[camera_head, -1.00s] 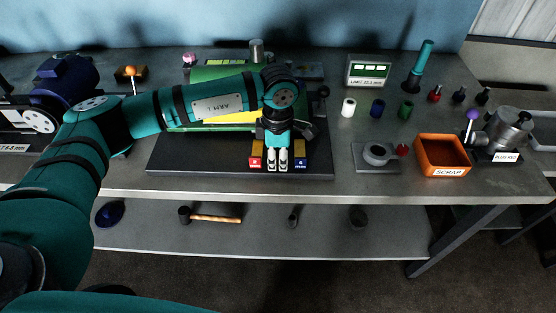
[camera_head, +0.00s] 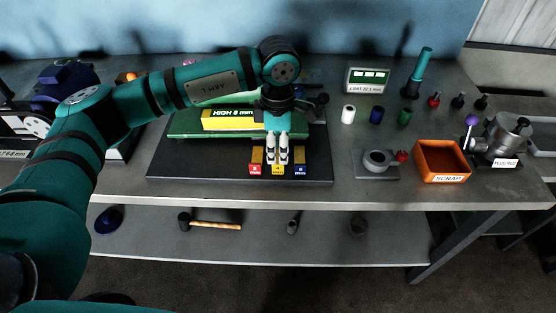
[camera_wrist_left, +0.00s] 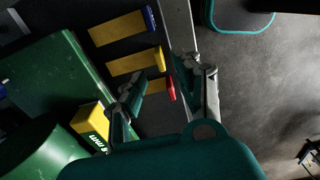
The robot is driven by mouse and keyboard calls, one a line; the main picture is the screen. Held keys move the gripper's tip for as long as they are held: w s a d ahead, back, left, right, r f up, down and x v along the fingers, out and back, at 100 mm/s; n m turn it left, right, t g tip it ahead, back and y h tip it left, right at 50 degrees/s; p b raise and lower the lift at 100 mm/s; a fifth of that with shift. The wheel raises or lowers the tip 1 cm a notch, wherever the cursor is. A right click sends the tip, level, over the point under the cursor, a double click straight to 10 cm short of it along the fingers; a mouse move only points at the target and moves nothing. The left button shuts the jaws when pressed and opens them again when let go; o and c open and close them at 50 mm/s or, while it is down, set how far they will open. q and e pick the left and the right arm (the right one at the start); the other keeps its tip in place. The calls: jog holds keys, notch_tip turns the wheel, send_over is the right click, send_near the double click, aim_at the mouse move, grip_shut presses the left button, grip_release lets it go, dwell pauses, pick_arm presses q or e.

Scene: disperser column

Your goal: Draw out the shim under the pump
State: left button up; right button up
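The green pump (camera_head: 185,130) sits on a dark base plate (camera_head: 170,172), largely hidden behind my left arm; a yellow block on it reads "HIGH 8 mm" (camera_head: 228,113). Three yellow shims stick out at its front, with a red-ended shim (camera_head: 255,168), a yellow-ended shim (camera_head: 278,170) and a blue-ended shim (camera_head: 300,169). In the left wrist view they show as the blue-ended (camera_wrist_left: 118,28), yellow-ended (camera_wrist_left: 134,62) and red-ended (camera_wrist_left: 157,86) shims. My left gripper (camera_head: 278,160) is open and empty, pointing down above the middle of the row. My right gripper is out of view.
An orange scrap bin (camera_head: 441,178) and a grey ring fixture (camera_head: 377,176) stand to the right. White, blue and green cylinders and a "LIMIT" display (camera_head: 367,78) are behind. A mallet (camera_head: 210,221) lies on the lower shelf. Bench front edge is clear.

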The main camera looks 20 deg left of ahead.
aim_at(278, 164)
pick_arm(q)
notch_tip(278, 164, up, 6)
jog(key=shift+f, duration=0.25)
jog(key=shift+f, duration=0.1)
dwell(0.4)
